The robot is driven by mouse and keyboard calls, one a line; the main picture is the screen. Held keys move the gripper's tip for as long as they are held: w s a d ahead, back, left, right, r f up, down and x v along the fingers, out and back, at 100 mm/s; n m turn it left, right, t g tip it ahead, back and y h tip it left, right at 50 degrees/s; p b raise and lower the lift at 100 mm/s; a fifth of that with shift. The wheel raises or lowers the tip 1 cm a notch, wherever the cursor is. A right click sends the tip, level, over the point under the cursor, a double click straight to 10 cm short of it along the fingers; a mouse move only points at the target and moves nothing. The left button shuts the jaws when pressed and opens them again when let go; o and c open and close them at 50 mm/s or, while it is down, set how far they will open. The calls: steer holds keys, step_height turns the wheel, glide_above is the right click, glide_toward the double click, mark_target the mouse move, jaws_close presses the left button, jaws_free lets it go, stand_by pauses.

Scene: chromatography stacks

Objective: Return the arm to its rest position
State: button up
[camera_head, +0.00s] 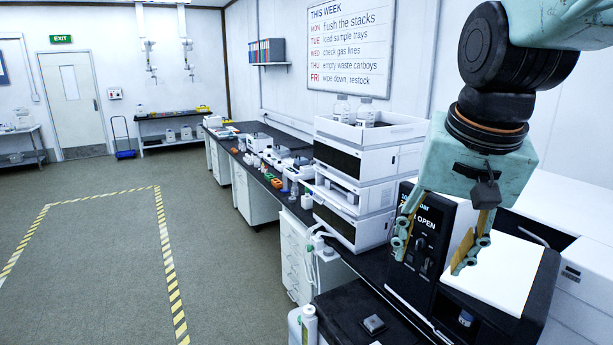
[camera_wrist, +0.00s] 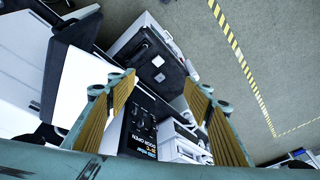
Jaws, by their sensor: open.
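My gripper (camera_head: 437,245) hangs from the arm at the right of the head view, fingers pointing down. Its two fingers stand wide apart with nothing between them. In the wrist view, the gripper (camera_wrist: 165,110) shows as two ribbed tan finger pads, with a clear gap between them. The gripper is in front of and above a black instrument (camera_head: 421,222) with a white top; part of its front label reads "OPEN". The same instrument's black panel shows between the fingers in the wrist view (camera_wrist: 142,125).
A white chromatography stack (camera_head: 352,190) with bottles on top stands left of the gripper. A dark bench (camera_head: 262,178) with small instruments runs along the wall. A low black-topped unit (camera_head: 345,312) stands at the front. The floor (camera_head: 105,240) with striped tape is clear.

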steer(key=s+r+n+t, duration=0.2)
steer(key=s+n, duration=0.2)
steer(key=s, duration=1.9)
steer(key=shift+g, duration=0.9)
steer(key=shift+w+b+x, duration=0.15)
steer(key=shift+b+x, duration=0.2)
steer(key=shift+x, duration=1)
steer(key=shift+w+b+x, duration=0.15)
steer(key=shift+b+x, duration=0.2)
steer(key=shift+x, duration=0.95)
steer(key=shift+o, duration=0.5)
steer(key=shift+w+r, duration=0.1)
steer(key=shift+r, duration=0.05)
